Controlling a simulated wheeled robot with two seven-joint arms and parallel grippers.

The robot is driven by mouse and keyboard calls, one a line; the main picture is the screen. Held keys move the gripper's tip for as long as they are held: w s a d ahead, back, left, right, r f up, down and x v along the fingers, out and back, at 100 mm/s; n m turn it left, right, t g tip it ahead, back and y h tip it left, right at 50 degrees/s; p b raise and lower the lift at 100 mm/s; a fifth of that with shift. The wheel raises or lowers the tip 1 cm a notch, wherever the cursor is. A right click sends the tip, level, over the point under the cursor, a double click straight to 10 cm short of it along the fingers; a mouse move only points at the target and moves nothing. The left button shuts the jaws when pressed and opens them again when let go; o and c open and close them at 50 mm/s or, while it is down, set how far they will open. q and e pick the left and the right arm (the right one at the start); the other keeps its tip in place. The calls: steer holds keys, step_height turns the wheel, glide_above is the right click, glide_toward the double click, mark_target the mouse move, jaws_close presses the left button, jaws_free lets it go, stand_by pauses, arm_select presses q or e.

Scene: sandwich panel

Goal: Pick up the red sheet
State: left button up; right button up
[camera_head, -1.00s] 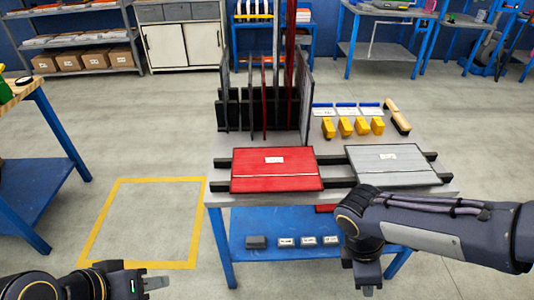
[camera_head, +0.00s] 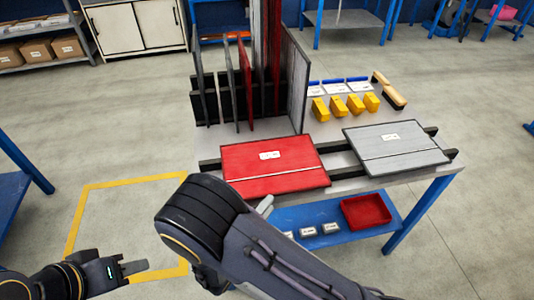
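The red sheet (camera_head: 285,178), with a white label and a pale line across it, lies flat on dark rails at the front of the table (camera_head: 345,182). My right arm comes in from the bottom and covers the area before the sheet's front left corner. A grey fingertip of my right gripper (camera_head: 265,205) shows just by the sheet's front edge; the rest is hidden behind the arm. I cannot tell whether it touches the sheet. My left gripper (camera_head: 135,267) is low at the left, over the floor, away from the table; its finger opening is unclear.
A grey sheet (camera_head: 390,158) lies on the rails to the right. Upright panels, some red, stand in a rack (camera_head: 222,105) behind. Yellow blocks (camera_head: 338,107) and a brush (camera_head: 393,97) lie back right. A red bin (camera_head: 366,211) is on the blue lower shelf (camera_head: 400,208).

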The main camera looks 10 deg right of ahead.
mark_target(278, 195)
steer(key=x, duration=0.6)
steer(key=shift+d, duration=0.25)
steer(key=shift+c, duration=0.4)
jaws_close()
